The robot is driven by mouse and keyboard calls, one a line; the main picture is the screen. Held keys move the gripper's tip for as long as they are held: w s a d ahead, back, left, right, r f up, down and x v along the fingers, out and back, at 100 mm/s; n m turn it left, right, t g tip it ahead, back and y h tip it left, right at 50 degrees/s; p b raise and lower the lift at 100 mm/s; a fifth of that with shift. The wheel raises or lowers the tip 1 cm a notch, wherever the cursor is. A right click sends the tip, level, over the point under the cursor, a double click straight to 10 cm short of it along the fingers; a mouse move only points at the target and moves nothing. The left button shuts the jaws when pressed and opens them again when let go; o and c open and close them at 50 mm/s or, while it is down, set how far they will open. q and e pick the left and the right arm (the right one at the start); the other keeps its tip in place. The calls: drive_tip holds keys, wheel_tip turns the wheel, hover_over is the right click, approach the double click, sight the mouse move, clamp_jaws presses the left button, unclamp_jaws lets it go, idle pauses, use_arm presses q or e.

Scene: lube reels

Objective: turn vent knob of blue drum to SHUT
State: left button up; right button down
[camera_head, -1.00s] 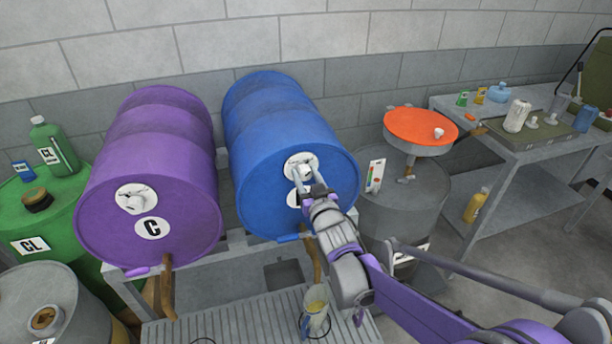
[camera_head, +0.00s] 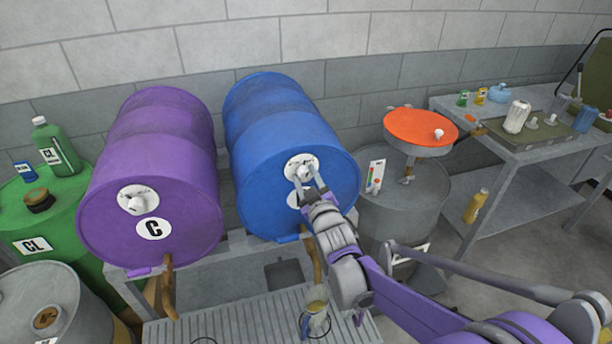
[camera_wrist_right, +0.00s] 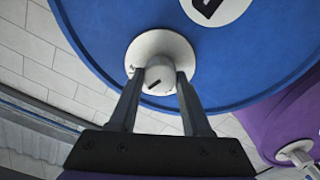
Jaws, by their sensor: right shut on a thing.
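The blue drum (camera_head: 280,150) lies on its side on a rack, its round end facing me. Its white vent knob (camera_head: 302,172) sits on a round white dial plate near the top of that end. My right gripper (camera_head: 309,183) is at the knob, with one finger on each side. In the right wrist view the two fingers (camera_wrist_right: 158,84) are shut on the white knob (camera_wrist_right: 160,78), which bears a short dark mark. The lettering on the dial cannot be read. My left gripper is not in view.
A purple drum (camera_head: 150,180) marked C, with its own white knob, lies close to the left. A jug (camera_head: 316,310) stands on the slatted tray (camera_head: 245,322) below. A grey drum with an orange-topped pan (camera_head: 421,130) stands to the right, near a workbench (camera_head: 520,150).

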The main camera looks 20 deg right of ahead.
drive_tip(key=n+p, duration=0.1)
drive_tip(key=n, duration=0.5)
drive_tip(key=shift+a+f, duration=0.1)
use_arm(q)
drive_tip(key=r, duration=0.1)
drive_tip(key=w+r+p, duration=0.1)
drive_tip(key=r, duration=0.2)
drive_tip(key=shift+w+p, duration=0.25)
drive_tip(key=shift+p, duration=0.15)
use_arm(e)
drive_tip(key=n, duration=0.6)
drive_tip(key=shift+f, duration=0.1)
drive_tip(key=shift+n, duration=0.3)
drive_tip(key=shift+c, duration=1.8)
unclamp_jaws()
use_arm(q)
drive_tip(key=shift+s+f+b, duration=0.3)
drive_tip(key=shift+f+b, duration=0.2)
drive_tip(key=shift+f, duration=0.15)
use_arm(e)
drive_tip(key=s, duration=1.1)
drive_tip(key=shift+d, duration=0.2)
drive_tip(key=shift+w, duration=0.1)
